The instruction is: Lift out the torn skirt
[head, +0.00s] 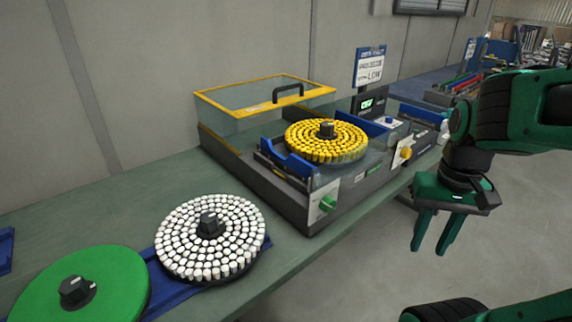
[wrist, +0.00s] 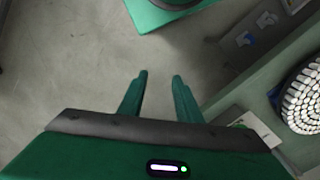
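I cannot pick out a torn skirt in either view. In the head view, a round disc packed with white pegs (head: 180,240) and a black centre knob lies on the bench. A similar disc with yellow pegs (head: 345,147) sits in a dark machine (head: 290,203) behind it. The white-pegged disc also shows at the right edge of the wrist view (wrist: 304,98). My gripper (head: 432,246) hangs over the floor to the right of the bench, well apart from the discs. In the wrist view, its two fingers (wrist: 160,80) are apart with nothing between them.
A plain green disc (head: 100,284) with a black knob lies at the front left of the bench (head: 150,195). The machine's clear yellow-framed lid (head: 265,92) stands raised. The grey floor (head: 365,262) below my gripper is clear.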

